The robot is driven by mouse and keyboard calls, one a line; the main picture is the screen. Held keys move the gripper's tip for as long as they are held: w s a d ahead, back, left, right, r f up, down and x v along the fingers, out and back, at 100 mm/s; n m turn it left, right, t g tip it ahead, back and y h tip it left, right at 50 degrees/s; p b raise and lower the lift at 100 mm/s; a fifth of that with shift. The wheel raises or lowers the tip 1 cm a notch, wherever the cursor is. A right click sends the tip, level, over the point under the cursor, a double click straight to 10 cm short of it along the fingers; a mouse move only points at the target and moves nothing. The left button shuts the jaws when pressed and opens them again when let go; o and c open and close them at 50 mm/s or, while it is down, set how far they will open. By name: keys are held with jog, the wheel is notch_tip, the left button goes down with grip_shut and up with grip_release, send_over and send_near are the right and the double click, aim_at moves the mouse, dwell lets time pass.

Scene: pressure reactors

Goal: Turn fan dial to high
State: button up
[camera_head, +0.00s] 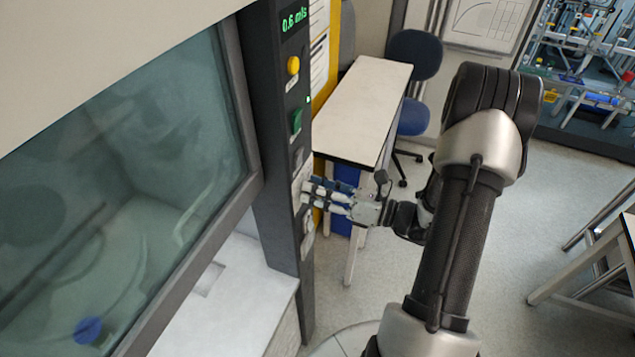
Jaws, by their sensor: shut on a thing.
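A dark vertical control panel (277,130) runs down the right edge of a fume hood. It carries a green readout (294,19) showing "0.6 m/s", a yellow round button (293,65) and a green switch (296,121). My gripper (307,194) reaches the panel from the right, below the green switch, with its fingertips at a pale fitting on the panel. It is shut on what appears to be the fan dial. The fingers hide the dial, so its setting cannot be seen.
The hood's glass sash (120,180) fills the left. A white table (362,105) stands just behind my gripper, with blue chairs (414,115) beyond it. Another table (600,255) is at the right edge. Open floor lies between.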

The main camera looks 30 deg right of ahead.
jog(key=shift+m+p, duration=0.35)
jog(key=shift+m, duration=0.15)
jog(key=o, duration=1.1)
jog(key=shift+c, duration=0.2)
jog(key=v, duration=1.2)
